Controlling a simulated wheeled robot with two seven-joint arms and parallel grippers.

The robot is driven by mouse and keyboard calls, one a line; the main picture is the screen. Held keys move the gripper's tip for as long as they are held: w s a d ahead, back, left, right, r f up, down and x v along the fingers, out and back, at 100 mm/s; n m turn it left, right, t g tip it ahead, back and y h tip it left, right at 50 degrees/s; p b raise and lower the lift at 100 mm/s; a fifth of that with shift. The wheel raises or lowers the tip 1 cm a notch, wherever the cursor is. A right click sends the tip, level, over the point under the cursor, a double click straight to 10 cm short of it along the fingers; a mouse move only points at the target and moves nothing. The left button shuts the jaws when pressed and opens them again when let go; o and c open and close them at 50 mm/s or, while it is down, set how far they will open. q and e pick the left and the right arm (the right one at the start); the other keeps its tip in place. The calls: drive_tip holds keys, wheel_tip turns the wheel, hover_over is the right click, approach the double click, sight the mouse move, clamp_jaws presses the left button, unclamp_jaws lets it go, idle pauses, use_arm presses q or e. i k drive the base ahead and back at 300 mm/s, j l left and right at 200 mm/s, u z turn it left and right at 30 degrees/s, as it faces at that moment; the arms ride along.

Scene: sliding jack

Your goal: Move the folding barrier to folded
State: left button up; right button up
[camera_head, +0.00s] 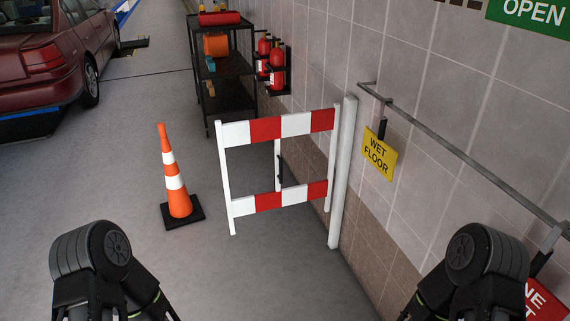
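The folding barrier (265,129) stands in the middle of the head view. It has white uprights and two red-and-white striped boards, one high and one low. Its right side is beside a thick white post (343,172) next to the tiled wall. The barrier reaches out from there to the left across the floor. Another white upright shows behind it between the boards. Parts of my two arms show at the bottom left and bottom right, well in front of the barrier. Neither gripper's fingers show.
An orange cone (175,180) stands left of the barrier. A black shelf cart (228,97) and red fire extinguishers (277,66) are behind it. A rail (460,150) with a yellow sign (379,154) runs along the right wall. The floor in front is clear.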

sight(276, 127)
drive_tip(key=i+z, duration=0.1)
drive_tip(key=i, duration=0.35)
drive_tip(key=i+j+z, duration=0.1)
drive_tip(key=i, duration=0.4)
drive_tip(key=i+j+z, duration=0.1)
drive_tip(key=i, duration=0.35)
drive_tip(key=i+j+z, duration=0.1)
drive_tip(key=i+j, duration=0.15)
drive_tip(key=i, duration=0.2)
